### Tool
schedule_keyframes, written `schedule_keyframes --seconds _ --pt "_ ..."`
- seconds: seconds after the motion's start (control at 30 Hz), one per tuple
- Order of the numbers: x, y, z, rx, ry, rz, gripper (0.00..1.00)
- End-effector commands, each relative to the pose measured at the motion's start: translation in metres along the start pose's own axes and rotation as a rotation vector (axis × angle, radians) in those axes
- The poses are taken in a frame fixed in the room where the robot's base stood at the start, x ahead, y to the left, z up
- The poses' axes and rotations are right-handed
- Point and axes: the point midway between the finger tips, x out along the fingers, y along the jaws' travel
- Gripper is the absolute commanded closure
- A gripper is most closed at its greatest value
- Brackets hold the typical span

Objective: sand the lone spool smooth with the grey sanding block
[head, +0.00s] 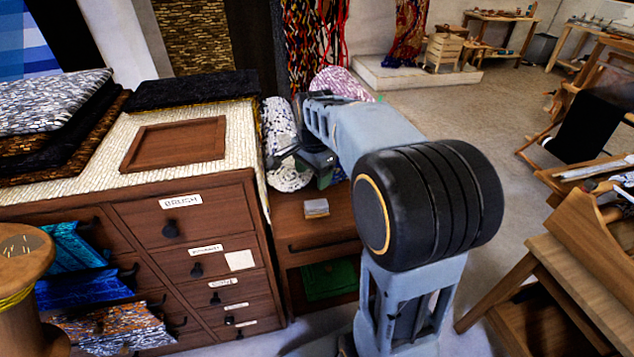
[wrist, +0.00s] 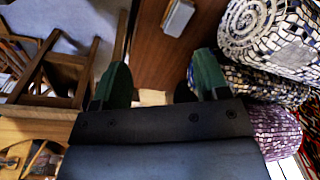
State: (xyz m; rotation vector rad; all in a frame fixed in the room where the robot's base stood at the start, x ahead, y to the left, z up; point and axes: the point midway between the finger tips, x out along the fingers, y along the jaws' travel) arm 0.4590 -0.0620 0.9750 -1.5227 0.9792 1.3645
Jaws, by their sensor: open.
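The grey sanding block (head: 316,208), small with a pale side, lies on the low brown cabinet right of the drawer chest. It also shows at the top of the wrist view (wrist: 178,17). My gripper (wrist: 161,78) has its two green fingers spread, with nothing held between them; the block is beyond the fingertips. In the head view my gripper (head: 287,158) is above the back of that cabinet, partly hidden by my arm. A wooden spool (head: 20,275) with yellow thread stands at the left edge, cut off by the frame; I see no other spool.
The drawer chest (head: 190,215) has a woven top bearing a brown wooden tray (head: 175,145) and folded rugs (head: 50,110). A wooden bench (head: 580,260) stands at right. Open floor (head: 480,130) lies beyond my arm.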

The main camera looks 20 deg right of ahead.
Motion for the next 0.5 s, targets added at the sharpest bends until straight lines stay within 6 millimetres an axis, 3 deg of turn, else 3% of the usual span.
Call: schedule_keyframes --seconds 0.03,0.2,0.5 --pt "0.021 -0.009 -0.012 0.099 -0.009 0.021 0.32" --pt "0.052 -0.029 -0.043 0.393 -0.019 0.07 0.32" --pt "0.085 -0.037 -0.063 0.593 -0.02 0.103 0.32"
